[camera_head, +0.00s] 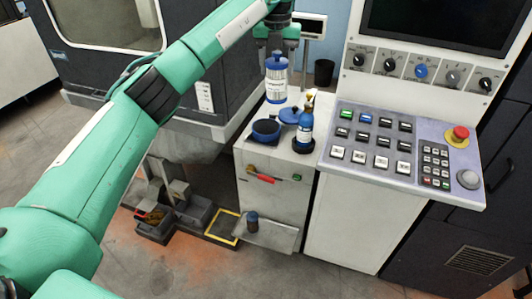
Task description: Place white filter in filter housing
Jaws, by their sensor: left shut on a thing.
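My left gripper (277,52) hangs above the small cabinet and is shut on the white filter (276,86), a white labelled cylinder with a blue top and a blue lower rim. The filter is held upright. The filter housing (266,131), an open dark blue cup, stands on the cabinet top below and slightly left of the filter. The filter appears above it and apart from it. My right gripper is not in view.
A blue lid-like part (289,115) and a blue labelled bottle (304,128) stand right of the housing. A sloped button panel (400,150) with a red emergency knob (460,134) borders the cabinet on the right. A dark machine (225,75) stands behind on the left.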

